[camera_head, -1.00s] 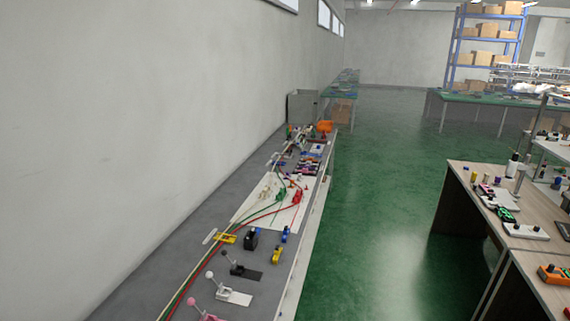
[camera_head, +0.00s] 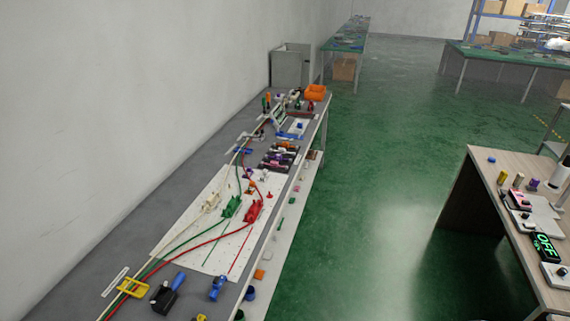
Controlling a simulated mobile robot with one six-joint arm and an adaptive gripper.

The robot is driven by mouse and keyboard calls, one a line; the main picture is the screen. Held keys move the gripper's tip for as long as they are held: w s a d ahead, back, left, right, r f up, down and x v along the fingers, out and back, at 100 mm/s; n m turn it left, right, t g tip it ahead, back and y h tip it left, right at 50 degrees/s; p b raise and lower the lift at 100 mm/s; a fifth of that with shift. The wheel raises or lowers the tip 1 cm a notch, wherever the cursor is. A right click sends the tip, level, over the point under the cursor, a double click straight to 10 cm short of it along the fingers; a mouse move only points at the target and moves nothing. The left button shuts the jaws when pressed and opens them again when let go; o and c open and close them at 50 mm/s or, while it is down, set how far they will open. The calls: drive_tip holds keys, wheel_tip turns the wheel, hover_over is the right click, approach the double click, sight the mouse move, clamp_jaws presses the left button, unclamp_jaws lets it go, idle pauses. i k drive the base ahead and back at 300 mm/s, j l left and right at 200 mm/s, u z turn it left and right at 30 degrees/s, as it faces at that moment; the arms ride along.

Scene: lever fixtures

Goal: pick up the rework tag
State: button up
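I cannot make out a thing that is clearly the rework tag; many small items are too small to read. Small flat pieces sit along the lower ledge of the long grey bench, among them an orange one (camera_head: 260,274) and a pale one (camera_head: 267,254). A small yellow frame-like item (camera_head: 133,287) lies near the bench's wall side, beside a white strip (camera_head: 115,281). My gripper is not in view.
The grey bench (camera_head: 75,290) runs along the left wall. It carries a white board (camera_head: 203,251) with green and red cables, a blue-handled black fixture (camera_head: 167,296) and a dark multicoloured rack (camera_head: 279,157). Green floor (camera_head: 380,200) is clear between it and the wooden table (camera_head: 482,160).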

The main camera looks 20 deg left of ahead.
sight(252, 183)
drive_tip(key=i+u, duration=0.1)
drive_tip(key=i, duration=0.85)
drive_tip(key=i+l+u, duration=0.1)
drive_tip(key=i, duration=0.85)
drive_tip(key=i+j+u, duration=0.15)
drive_tip(key=u, duration=0.3)
drive_tip(key=i+u, duration=0.3)
drive_tip(key=u, duration=0.15)
drive_tip(key=i+u, duration=0.25)
drive_tip(key=u, duration=0.15)
drive_tip(key=i+u, duration=0.2)
drive_tip(key=u, duration=0.25)
drive_tip(key=i+l+u, duration=0.2)
drive_tip(key=u, duration=0.25)
